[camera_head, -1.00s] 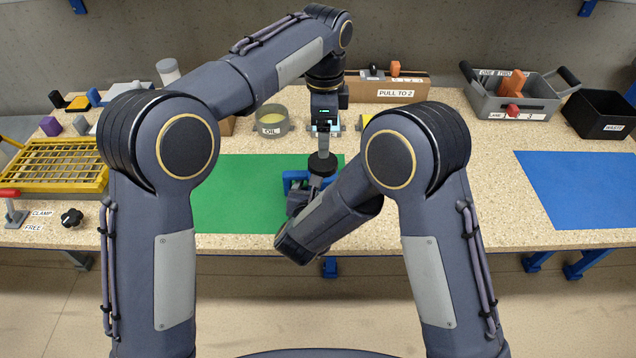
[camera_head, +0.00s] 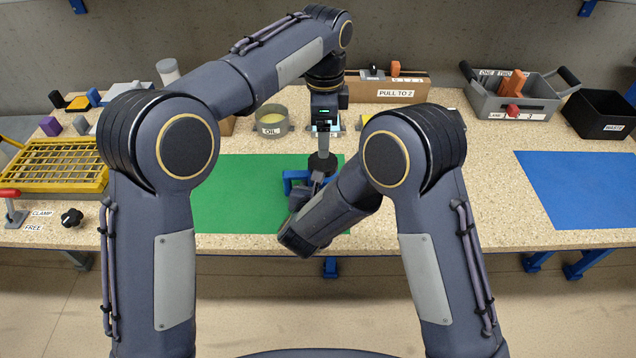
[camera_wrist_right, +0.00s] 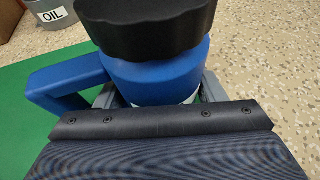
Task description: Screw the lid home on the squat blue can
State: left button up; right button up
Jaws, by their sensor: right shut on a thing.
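The squat blue can (camera_wrist_right: 150,75) stands over the green mat, with its blue handle (camera_wrist_right: 65,82) to the left in the right wrist view. The black ribbed lid (camera_wrist_right: 150,25) sits on top of it; whether any gap is left under the lid is unclear. In the head view the lid (camera_head: 322,163) shows below my left gripper (camera_head: 323,145), which points down at it. I cannot tell whether the left fingers are closed on the lid. My right gripper (camera_wrist_right: 158,95) is shut around the can's body, one finger on each side. My right arm hides much of the can in the head view.
The green mat (camera_head: 240,190) has free room left of the can. An OIL tin (camera_head: 271,122) stands behind it. A yellow rack (camera_head: 55,165) is at left, and a clamp knob (camera_head: 72,217) is near the front edge. A grey tote (camera_head: 515,98) and waste bin (camera_head: 600,112) are at right.

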aim_at(323, 160)
jog(key=c, duration=0.5)
pick_arm(q)
jog(key=shift+n, duration=0.6)
pick_arm(e)
grip_shut()
pick_arm(q)
jog(key=n, duration=0.5)
jog(key=shift+f+n, duration=0.1)
jog(key=shift+n, duration=0.2)
jog(key=n, duration=2)
jog(key=shift+f, duration=3.95)
